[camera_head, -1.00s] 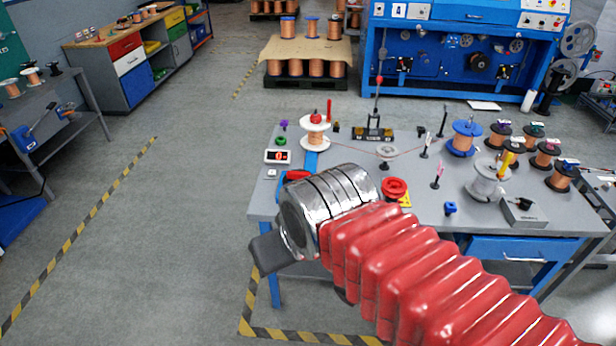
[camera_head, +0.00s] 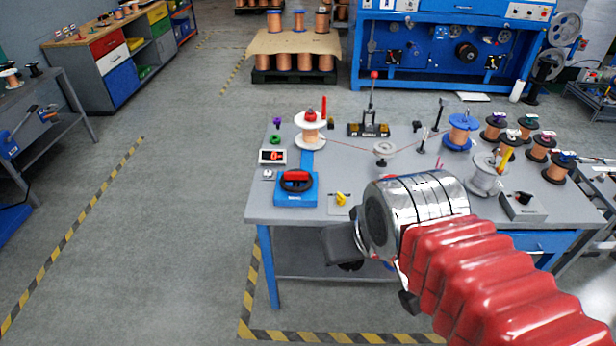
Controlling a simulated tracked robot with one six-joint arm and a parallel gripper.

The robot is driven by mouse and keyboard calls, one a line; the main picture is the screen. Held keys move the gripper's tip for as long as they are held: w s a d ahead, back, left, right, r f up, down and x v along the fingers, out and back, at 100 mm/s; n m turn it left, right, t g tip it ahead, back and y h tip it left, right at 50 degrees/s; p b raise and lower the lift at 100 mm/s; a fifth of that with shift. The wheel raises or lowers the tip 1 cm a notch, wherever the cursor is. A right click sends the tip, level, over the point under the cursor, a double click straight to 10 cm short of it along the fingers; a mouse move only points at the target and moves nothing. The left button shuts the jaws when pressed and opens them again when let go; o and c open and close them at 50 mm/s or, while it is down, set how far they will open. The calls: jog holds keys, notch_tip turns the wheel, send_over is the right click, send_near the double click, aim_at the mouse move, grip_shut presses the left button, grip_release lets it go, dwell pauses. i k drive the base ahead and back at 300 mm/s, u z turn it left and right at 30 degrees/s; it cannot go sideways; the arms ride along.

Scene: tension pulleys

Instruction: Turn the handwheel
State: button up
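A blue box (camera_head: 296,198) with a dark round wheel (camera_head: 283,184) and a red grip on top stands at the left front of the grey workbench. It is the only wheel-like control I can make out on this bench now, but I cannot be sure it is the task's handwheel. My gripper (camera_head: 345,246) shows as a dark block below the shiny wrist, in front of the bench's front edge. It is right of and nearer than the blue box, apart from it. Its fingers are mostly hidden behind the wrist, so its opening does not show.
A yellow knob (camera_head: 340,198) sits right of the blue box.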

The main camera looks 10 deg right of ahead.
aim_at(295, 176)
jog(key=u, duration=0.05)
jog(key=i, duration=1)
jog(key=z, duration=0.05)
